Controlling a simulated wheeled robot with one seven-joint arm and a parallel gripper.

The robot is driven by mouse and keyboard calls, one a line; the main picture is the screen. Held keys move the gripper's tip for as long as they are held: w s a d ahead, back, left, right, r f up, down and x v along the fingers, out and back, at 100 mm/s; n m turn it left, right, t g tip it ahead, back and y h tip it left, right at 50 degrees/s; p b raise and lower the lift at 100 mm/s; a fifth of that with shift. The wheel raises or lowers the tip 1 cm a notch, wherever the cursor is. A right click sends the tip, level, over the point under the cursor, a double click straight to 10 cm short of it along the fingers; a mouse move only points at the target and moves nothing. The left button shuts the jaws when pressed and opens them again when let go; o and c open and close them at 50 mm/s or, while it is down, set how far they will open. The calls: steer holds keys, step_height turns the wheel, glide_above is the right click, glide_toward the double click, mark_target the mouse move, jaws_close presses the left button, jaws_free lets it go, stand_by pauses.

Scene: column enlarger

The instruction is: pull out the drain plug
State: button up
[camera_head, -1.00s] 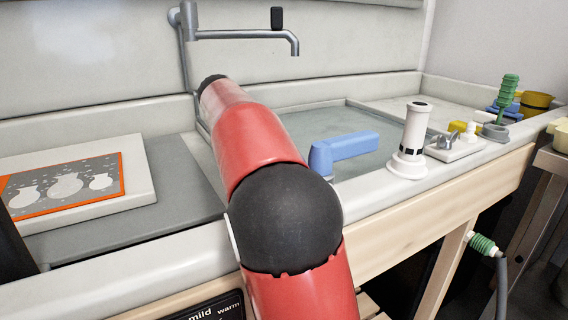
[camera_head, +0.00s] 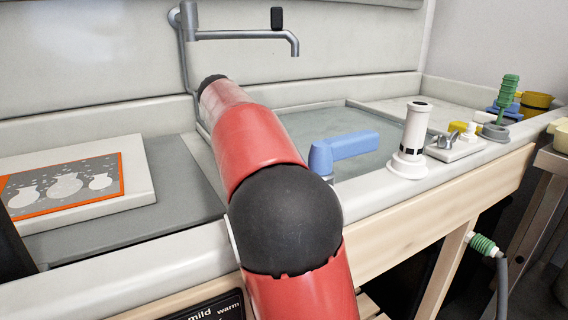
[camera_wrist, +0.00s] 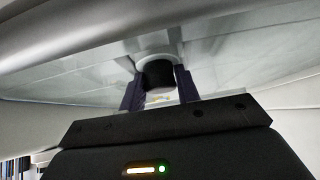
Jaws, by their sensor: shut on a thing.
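The drain plug (camera_wrist: 158,76) shows in the wrist view as a short dark cylinder with a pale ring (camera_wrist: 152,56) around its far end. My gripper (camera_wrist: 159,88) has one dark finger on each side of it and is shut on it. I cannot tell whether the plug is still seated in the ring. In the head view my red arm reaches toward the sink (camera_head: 305,110); the gripper and the plug are hidden there.
A blue angled piece (camera_head: 350,147) and a white cylindrical fitting (camera_head: 411,140) stand along the sink's front side. A grey swing tap (camera_head: 245,35) hangs above. A white board with an orange-edged picture (camera_head: 65,187) lies at left.

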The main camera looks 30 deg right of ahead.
steer(key=o, duration=0.5)
steer(key=c, duration=0.6)
steer(key=shift+o, duration=0.2)
steer(key=shift+r+p, duration=0.3)
steer(key=shift+r, duration=0.1)
steer(key=shift+r+p, duration=0.8)
steer(key=shift+r, duration=0.2)
step_height(320, 180, up, 2)
steer(key=shift+r+p, duration=0.1)
steer(key=shift+p, duration=0.65)
steer(key=shift+r, duration=2.05)
